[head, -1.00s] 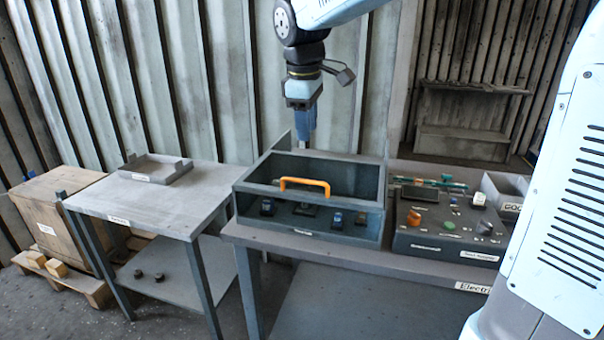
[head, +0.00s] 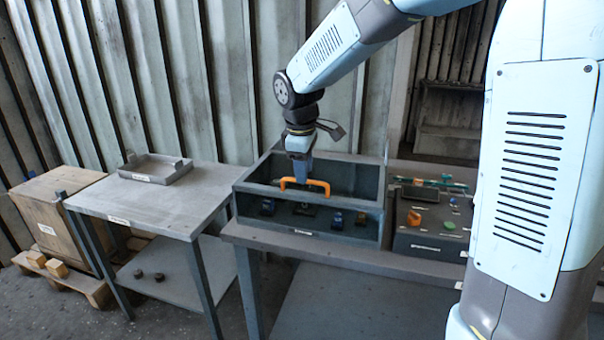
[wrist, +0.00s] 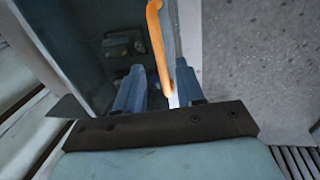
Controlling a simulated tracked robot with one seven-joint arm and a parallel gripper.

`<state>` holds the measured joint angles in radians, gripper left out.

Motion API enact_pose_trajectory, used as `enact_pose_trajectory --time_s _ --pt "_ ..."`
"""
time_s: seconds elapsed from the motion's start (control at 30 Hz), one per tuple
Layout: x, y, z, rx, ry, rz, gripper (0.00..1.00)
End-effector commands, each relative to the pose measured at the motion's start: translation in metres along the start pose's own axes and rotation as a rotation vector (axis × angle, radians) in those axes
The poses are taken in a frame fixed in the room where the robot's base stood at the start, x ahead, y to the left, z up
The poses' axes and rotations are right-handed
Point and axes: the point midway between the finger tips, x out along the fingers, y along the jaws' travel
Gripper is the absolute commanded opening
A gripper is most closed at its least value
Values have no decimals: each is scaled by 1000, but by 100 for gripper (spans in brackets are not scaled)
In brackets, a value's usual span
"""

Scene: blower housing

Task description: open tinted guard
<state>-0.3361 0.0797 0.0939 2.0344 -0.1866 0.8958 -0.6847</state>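The tinted guard (head: 350,201) is on the front of a dark box on the workbench, with several small switches showing dimly through it. It looks closed. Its orange handle (head: 304,184) is along the upper edge; the handle also shows in the wrist view (wrist: 158,45). My gripper (head: 301,178) points down at the handle. In the wrist view, my gripper (wrist: 158,72) has its two blue fingers apart, one on each side of the handle bar, with gaps visible. Contact with the handle is not clear.
A control panel (head: 430,225) with knobs and buttons stands right of the box, partly hidden by my arm. A side table (head: 130,200) with a shallow tray (head: 155,170) is to the left. A wooden crate (head: 50,205) stands at the far left.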

Motion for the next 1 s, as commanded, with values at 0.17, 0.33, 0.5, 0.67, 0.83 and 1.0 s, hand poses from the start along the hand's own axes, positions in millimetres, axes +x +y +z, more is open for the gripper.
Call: enact_pose_trajectory --time_s 0.17,0.33,0.5,0.67,0.83,1.0 --pt "14 0 0 0 0 -1 38" --pt "17 0 0 0 0 0 38" --pt "16 0 0 0 0 0 38" --pt "16 0 0 -1 0 0 24" --pt "16 0 0 -1 1 0 7" --pt "16 0 -1 -1 1 0 0"
